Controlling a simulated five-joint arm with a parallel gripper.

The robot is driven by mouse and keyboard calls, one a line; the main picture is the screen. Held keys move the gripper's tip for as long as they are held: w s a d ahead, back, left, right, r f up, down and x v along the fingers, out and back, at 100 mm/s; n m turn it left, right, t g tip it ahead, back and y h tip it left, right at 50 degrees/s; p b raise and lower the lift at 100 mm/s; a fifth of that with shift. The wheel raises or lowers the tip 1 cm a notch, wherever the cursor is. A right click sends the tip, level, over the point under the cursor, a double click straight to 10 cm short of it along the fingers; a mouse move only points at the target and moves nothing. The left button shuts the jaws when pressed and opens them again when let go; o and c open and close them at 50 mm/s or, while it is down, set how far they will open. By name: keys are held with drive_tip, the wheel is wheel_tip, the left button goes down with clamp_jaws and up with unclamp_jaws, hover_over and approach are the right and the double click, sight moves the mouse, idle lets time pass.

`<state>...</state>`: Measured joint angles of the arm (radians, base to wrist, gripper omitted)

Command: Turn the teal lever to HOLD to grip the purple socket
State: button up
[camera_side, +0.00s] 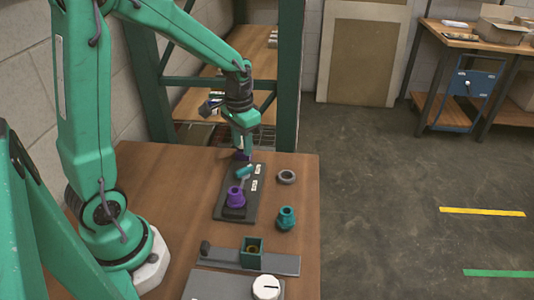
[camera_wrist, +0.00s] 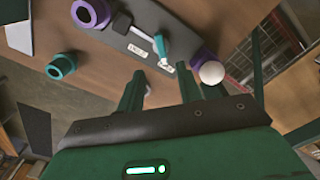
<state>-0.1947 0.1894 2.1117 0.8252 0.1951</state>
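The purple socket (camera_side: 236,197) stands upright at the near end of a dark grey plate (camera_side: 224,211); in the wrist view the socket (camera_wrist: 90,13) shows its round opening. The teal lever (camera_side: 245,171) sits on the plate beyond the socket; in the wrist view its teal handle (camera_wrist: 160,45) is on a grey arm. Two white labels lie beside it, one left (camera_wrist: 137,50) and one right (camera_wrist: 165,67); the handle is nearer the right one. Their words are too small to read. My gripper (camera_wrist: 159,78) is open and empty, its fingers apart, near the plate's far end (camera_side: 243,152).
A purple piece with a white ball (camera_wrist: 209,72) lies near my right finger. A teal fitting (camera_side: 286,218) and a grey ring (camera_side: 287,176) stand right of the plate. A green square holder (camera_side: 251,252) and a white dial (camera_side: 266,287) are in front. A green rack (camera_side: 290,70) stands behind.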

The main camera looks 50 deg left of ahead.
sight(244, 169)
drive_tip(key=shift+w+a+f, duration=0.15)
drive_tip(key=shift+a+f, duration=0.05)
drive_tip(key=shift+f, duration=0.2)
drive_tip(key=shift+f, duration=0.1)
drive_tip(key=shift+f, duration=3.8)
clamp_jaws()
